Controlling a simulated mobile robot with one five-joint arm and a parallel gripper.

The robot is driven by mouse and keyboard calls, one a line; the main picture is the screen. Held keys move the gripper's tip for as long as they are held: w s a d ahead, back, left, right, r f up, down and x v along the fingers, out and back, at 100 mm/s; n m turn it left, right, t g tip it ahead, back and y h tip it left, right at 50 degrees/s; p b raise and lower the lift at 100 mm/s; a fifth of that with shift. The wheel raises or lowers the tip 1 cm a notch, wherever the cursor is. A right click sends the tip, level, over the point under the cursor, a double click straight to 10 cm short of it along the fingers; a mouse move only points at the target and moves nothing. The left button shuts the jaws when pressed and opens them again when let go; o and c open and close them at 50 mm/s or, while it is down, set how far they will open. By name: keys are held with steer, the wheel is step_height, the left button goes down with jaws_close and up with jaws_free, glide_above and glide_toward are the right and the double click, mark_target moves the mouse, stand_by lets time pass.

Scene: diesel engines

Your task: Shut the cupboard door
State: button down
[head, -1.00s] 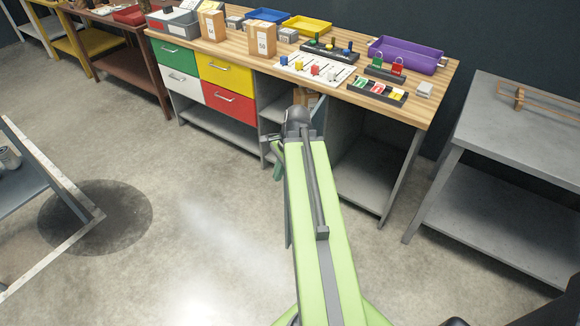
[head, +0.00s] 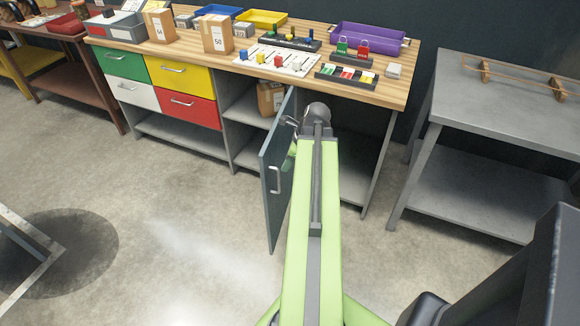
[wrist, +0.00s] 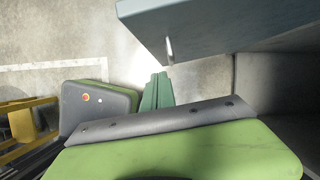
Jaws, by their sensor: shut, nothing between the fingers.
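The cupboard door (head: 271,205) is a dark blue-grey panel, standing open and jutting out from the front of the wooden-topped workbench. My gripper (head: 289,160) has green fingers, shut and empty, close to the door on the handle side. In the wrist view the fingers (wrist: 157,92) are just below the handle; I cannot tell if they touch the door. My arm covers part of the door's surroundings.
The workbench top (head: 215,62) holds boxes, trays and small parts. Coloured drawers (head: 185,75) are left of the cupboard. A cardboard box (head: 270,98) sits on a shelf behind the door. A grey metal table (head: 500,95) stands at the right.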

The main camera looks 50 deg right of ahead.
mark_target(276, 169)
steer(key=w+f, duration=0.1)
steer(key=w+a+f+b, duration=0.1)
steer(key=w+f, duration=0.1)
steer(key=w, duration=0.1)
steer(key=shift+a+f+b, duration=0.1)
steer(key=shift+a+b, duration=0.2)
steer(key=shift+a, duration=0.05)
steer(key=shift+w+a, duration=0.25)
steer(key=shift+w, duration=0.15)
steer(key=shift+w, duration=0.1)
